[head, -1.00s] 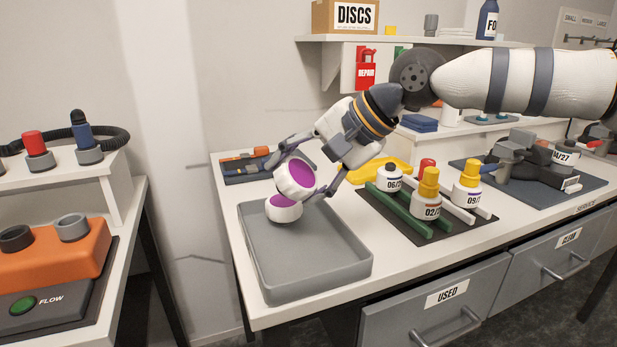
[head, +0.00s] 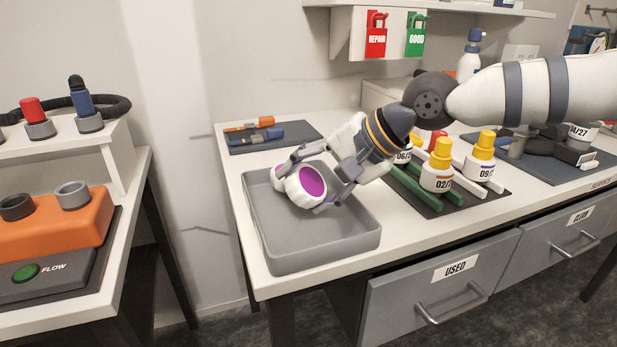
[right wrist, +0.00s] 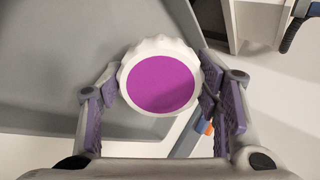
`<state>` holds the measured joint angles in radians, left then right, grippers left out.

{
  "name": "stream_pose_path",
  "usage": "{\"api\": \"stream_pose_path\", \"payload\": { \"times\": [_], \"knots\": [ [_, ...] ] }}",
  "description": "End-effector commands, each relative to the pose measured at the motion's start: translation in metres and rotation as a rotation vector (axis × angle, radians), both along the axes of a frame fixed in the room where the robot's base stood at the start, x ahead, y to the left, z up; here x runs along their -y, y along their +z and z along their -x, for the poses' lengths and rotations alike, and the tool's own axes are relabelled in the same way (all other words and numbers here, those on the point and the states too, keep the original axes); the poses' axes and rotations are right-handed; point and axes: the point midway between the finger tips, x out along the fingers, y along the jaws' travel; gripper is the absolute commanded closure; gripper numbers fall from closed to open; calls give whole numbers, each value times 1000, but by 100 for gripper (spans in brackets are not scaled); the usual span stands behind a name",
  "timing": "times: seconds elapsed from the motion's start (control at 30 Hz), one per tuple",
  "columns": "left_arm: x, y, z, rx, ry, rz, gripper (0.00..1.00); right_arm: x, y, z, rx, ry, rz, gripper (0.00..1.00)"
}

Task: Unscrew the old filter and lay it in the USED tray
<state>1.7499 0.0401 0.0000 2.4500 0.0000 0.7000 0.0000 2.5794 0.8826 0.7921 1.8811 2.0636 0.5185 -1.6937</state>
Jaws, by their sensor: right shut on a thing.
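The filter (head: 311,183), white with a ridged rim and a purple face, is between the fingers of my right gripper (head: 301,184), which is shut on it. It also shows in the right wrist view (right wrist: 160,78), gripped from both sides. It is low over the grey tray (head: 330,245) at the bench's left end; I cannot tell if it touches the floor. A second white and purple piece (head: 278,176) shows behind it, mostly hidden. My left gripper is not in view.
A drawer labelled USED (head: 440,290) is below the tray. A rack with yellow-capped bottles (head: 437,172) stands right of the tray, under my right arm. A dark mat with tools (head: 270,136) lies behind. The tray's front part is clear.

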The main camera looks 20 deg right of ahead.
Motion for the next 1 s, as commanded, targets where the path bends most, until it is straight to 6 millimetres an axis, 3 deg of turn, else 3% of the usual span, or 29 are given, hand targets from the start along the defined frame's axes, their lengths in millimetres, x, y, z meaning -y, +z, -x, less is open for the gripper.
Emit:
{"api": "stream_pose_path", "payload": {
  "times": [1.0],
  "knots": [
    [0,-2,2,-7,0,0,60,0,-14,0,1,1,0,81]
  ]
}}
